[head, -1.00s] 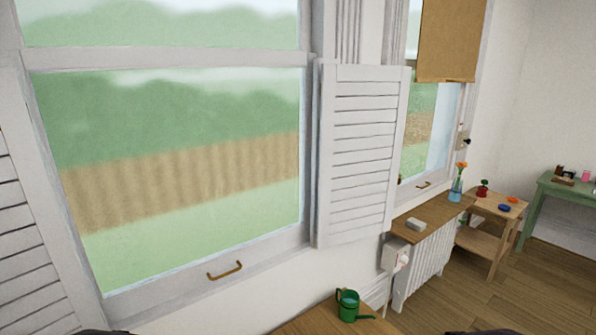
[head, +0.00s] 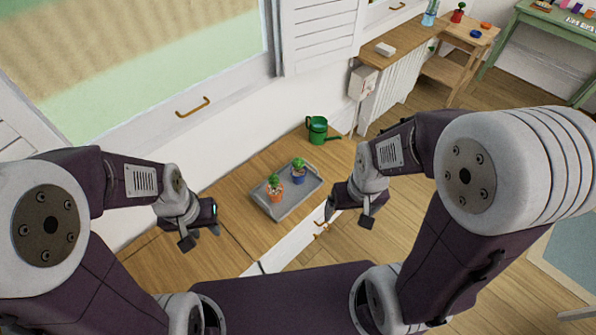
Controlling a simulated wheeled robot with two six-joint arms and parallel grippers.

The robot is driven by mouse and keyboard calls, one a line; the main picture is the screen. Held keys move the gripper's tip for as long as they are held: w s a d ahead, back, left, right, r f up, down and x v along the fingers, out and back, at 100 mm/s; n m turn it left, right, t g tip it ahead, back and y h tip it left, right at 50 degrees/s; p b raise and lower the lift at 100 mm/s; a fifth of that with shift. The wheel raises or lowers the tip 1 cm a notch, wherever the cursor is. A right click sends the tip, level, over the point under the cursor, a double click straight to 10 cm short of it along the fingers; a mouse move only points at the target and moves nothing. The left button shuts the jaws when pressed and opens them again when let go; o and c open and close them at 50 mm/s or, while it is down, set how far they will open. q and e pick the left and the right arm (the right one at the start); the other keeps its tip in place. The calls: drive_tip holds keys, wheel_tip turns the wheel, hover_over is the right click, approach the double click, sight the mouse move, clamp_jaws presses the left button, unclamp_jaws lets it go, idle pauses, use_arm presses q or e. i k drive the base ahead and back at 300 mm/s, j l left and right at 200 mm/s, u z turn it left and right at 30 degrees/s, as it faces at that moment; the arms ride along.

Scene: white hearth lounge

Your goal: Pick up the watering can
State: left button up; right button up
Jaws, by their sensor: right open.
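The green watering can (head: 317,129) stands upright at the far end of the wooden bench top, near the wall. Its spout points right. My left gripper (head: 202,237) hangs over the left part of the bench, open and empty, well away from the can. My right gripper (head: 347,216) is open and empty in front of the bench's right part, nearer to me than the can and apart from it.
A grey tray (head: 290,208) on the bench holds an orange pot (head: 275,190) and a blue pot (head: 298,172) with small cacti, between my grippers and the can. A wall shelf (head: 388,53) and radiator (head: 392,80) are beyond. Floor at right is open.

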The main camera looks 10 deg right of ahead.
sight(318, 129)
drive_tip(key=i+l+z, duration=0.25)
drive_tip(key=z, duration=0.15)
drive_tip(key=i+l+z, duration=0.3)
drive_tip(key=z, duration=0.15)
drive_tip(key=i+l+z, duration=0.25)
drive_tip(key=z, duration=0.15)
drive_tip(key=i+j, duration=0.05)
drive_tip(key=i, duration=0.05)
